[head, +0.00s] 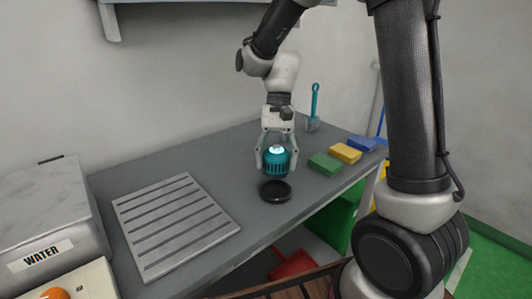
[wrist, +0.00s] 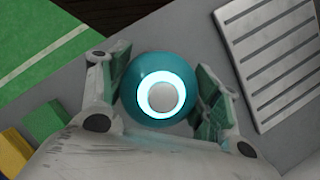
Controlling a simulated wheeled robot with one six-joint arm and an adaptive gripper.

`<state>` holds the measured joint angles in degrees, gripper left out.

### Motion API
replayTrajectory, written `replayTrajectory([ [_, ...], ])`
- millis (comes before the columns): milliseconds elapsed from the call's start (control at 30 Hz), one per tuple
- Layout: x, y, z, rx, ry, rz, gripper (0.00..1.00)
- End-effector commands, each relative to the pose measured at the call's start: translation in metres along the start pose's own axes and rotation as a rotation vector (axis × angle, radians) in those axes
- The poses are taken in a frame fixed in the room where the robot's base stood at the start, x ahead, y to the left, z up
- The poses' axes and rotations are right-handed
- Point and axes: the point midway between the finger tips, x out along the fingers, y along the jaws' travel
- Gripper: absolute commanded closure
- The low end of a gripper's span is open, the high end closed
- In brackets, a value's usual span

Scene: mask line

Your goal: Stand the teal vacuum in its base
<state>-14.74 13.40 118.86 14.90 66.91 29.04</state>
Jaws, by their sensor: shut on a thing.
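The teal vacuum (head: 276,160) is a round teal body with a glowing white ring on top. My gripper (head: 276,158) is shut on it, one finger on each side, and holds it upright. In the wrist view the vacuum (wrist: 158,98) sits between the two finger pads, ring facing the camera. The base (head: 275,191) is a black round dish on the grey table. In the head view it shows just below the vacuum, a little nearer the front. In the wrist view the base is hidden.
A slatted grey rack (head: 175,222) lies left of the base. Green (head: 325,164), yellow (head: 346,153) and blue (head: 362,144) sponges lie to the right. A teal-handled brush (head: 314,108) stands at the back. The table's front edge is close to the base.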

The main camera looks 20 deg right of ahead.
Motion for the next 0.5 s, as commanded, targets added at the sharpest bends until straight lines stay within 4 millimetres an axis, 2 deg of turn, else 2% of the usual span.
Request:
replayTrajectory([
  [500,0.044,0.000,-0.018,0.001,-0.002,0.001,0.63],
])
